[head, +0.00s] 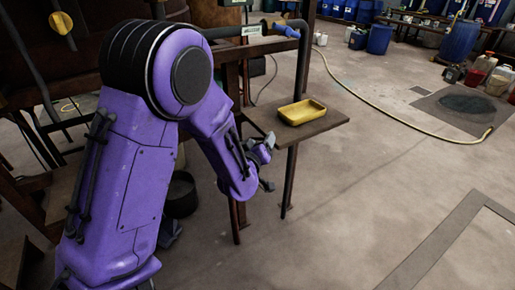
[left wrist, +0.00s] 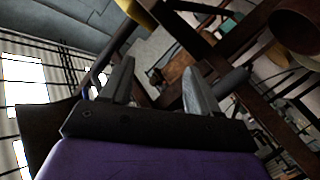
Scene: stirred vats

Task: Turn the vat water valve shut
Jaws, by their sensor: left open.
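A dark pipe (head: 303,60) bends down beside a wooden frame. At its top is a short fitting with a blue handle (head: 285,31), next to a small label plate (head: 251,31); this looks like the water valve, but it is too small to tell its position. My left gripper (head: 265,164) is open and empty, lower than this handle and beside the small shelf, touching nothing that I can make out. Its two spread fingers also show in the left wrist view (left wrist: 158,88), with nothing between them. My right gripper is out of view.
A yellow tray (head: 302,112) sits on the small shelf (head: 334,123) near the left gripper. A yellow knob (head: 62,23) shows at upper left. A pale hose (head: 385,122) lies across the floor. Blue barrels (head: 461,42) stand at the back right. Floor at right is mostly clear.

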